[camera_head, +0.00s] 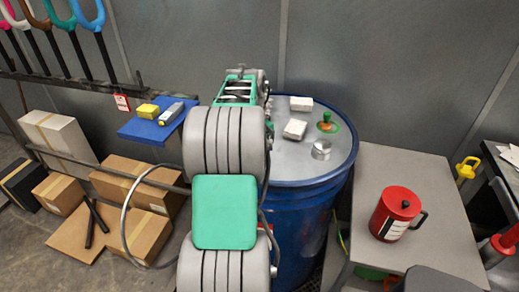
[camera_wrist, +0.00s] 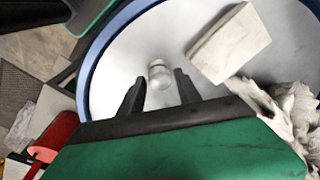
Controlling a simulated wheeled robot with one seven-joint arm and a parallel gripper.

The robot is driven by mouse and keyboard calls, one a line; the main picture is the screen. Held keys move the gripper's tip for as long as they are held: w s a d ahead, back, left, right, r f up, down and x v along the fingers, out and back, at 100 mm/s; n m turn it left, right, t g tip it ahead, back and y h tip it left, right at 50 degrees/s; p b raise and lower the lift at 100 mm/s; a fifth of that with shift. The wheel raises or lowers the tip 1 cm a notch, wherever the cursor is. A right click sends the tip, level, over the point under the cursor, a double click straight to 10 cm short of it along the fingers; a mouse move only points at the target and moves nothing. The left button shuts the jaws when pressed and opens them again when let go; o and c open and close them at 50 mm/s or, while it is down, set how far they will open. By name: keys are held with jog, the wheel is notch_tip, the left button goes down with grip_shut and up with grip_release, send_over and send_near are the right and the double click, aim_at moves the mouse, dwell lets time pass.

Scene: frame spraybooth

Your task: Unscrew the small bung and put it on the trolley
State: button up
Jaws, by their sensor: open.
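The small bung (camera_wrist: 160,75), a pale short cylinder, stands on the drum lid (camera_wrist: 125,55) in the wrist view. My gripper (camera_wrist: 158,85) is open, its dark fingers pointing at the bung with one to each side. No grip on it shows. In the head view my arm hides the gripper and seemingly this bung. The blue drum (camera_head: 305,210) stands behind my arm; a wider silver cylinder (camera_head: 321,150) sits on its lid. The grey-topped stand (camera_head: 425,175) at right looks like the trolley; its wheels are not visible.
A white block (camera_wrist: 230,42) lies close to the bung, with crumpled cloth (camera_wrist: 295,110) at right. A green-and-orange item (camera_head: 327,125) is on the lid. A red can (camera_head: 393,213) stands on the grey top, with free room behind it. Boxes (camera_head: 135,185) lie left.

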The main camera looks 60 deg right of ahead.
jog(key=m+b, duration=0.1)
jog(key=m, duration=0.3)
jog(key=shift+f, duration=0.15)
jog(key=m+b, duration=0.1)
jog(key=m, duration=0.2)
jog(key=shift+f+g, duration=0.1)
jog(key=shift+g, duration=0.2)
jog(key=m+y+b, duration=0.1)
jog(key=m+b, duration=0.1)
jog(key=m, duration=0.2)
jog(key=shift+m, duration=0.4)
jog(key=shift+d+r+m, duration=0.1)
jog(key=shift+r+m, duration=0.1)
jog(key=shift+m, duration=0.8)
grip_shut()
jog(key=n, duration=0.4)
jog(key=shift+n, duration=0.3)
jog(key=n, duration=0.4)
jog(key=shift+n+h, duration=0.3)
jog(key=shift+h, duration=0.1)
